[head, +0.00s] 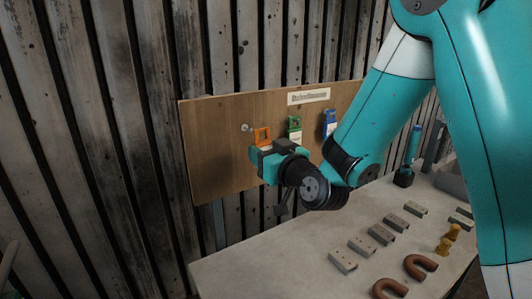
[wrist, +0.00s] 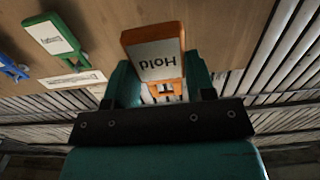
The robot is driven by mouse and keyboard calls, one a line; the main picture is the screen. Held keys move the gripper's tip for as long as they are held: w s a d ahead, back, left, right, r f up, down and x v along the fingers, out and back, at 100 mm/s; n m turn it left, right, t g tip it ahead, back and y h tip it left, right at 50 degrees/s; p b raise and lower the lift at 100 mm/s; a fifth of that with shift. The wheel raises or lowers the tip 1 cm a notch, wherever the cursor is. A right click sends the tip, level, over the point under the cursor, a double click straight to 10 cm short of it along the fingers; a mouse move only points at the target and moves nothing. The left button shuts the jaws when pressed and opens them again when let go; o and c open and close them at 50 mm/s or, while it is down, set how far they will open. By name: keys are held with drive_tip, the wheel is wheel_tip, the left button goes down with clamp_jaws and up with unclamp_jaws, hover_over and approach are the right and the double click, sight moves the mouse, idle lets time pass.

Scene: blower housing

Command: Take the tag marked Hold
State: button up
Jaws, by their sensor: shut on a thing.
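The orange tag (wrist: 155,60) has a white label that reads "Hold", upside down in the wrist view. It also shows in the head view (head: 262,136) at the left part of the wooden board (head: 220,165). My gripper (head: 260,152) is shut on this tag, with a finger on each side of it in the wrist view (wrist: 155,88). In the head view the tag stands up above the fingers, in front of the board. I cannot tell whether it still touches its peg.
A green tag (head: 294,128) and a blue tag (head: 329,122) hang on the board to the right. A nameplate (head: 309,96) is above them. The table (head: 240,270) below holds grey blocks (head: 343,261), brown U-shaped parts (head: 390,288) and yellow pieces (head: 443,245).

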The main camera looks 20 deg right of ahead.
drive_tip(key=s+d+b, duration=0.1)
drive_tip(key=s+b, duration=0.6)
drive_tip(key=b, duration=0.6)
drive_tip(key=shift+s+d, duration=0.25)
drive_tip(key=shift+s, duration=0.15)
